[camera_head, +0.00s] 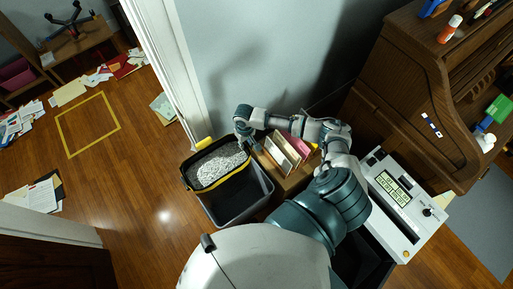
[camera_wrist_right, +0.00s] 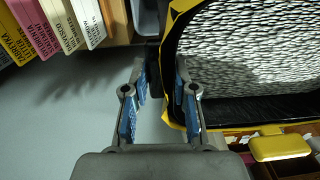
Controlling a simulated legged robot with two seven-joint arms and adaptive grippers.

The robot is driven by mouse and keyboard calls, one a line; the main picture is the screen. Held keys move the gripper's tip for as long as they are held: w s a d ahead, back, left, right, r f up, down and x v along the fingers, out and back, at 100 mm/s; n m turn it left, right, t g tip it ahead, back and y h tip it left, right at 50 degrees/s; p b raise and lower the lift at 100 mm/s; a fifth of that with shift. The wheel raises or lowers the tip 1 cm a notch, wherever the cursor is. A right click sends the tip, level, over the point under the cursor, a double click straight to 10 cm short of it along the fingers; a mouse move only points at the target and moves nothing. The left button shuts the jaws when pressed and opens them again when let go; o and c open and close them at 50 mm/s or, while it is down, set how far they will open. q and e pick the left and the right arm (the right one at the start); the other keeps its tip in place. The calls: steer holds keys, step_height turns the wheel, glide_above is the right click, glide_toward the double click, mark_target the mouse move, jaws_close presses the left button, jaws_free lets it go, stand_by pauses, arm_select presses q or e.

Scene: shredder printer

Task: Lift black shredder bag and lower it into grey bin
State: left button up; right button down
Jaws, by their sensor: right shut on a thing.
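The black shredder bag (camera_head: 187,177), with a yellow rim and full of shredded paper, is over the upper left part of the grey bin (camera_head: 262,190). The bag looks slightly tilted, and it covers part of the bin's opening. I cannot tell how far its bottom reaches into the bin. My right gripper (camera_head: 247,146) is at the bag's upper right edge. In the right wrist view, the gripper's blue-padded fingers (camera_wrist_right: 160,105) are at the edge of the bag (camera_wrist_right: 185,75), shut on it; the exact contact is partly hidden. My left gripper is not in view.
A small wooden stand with folders (camera_head: 288,150) is right of the bin. A white-topped shredder unit (camera_head: 403,205) and a wooden desk (camera_head: 400,90) stand further right. A white door frame (camera_head: 168,70) is behind. Open floor (camera_head: 140,190) lies left of the bin.

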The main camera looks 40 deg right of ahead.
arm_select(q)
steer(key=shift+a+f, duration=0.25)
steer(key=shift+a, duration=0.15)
arm_select(e)
steer(key=s+d+f, duration=0.2)
steer(key=d+f, duration=0.1)
steer(key=f, duration=0.1)
steer(key=shift+s+f, duration=0.3)
steer(key=shift+s, duration=0.05)
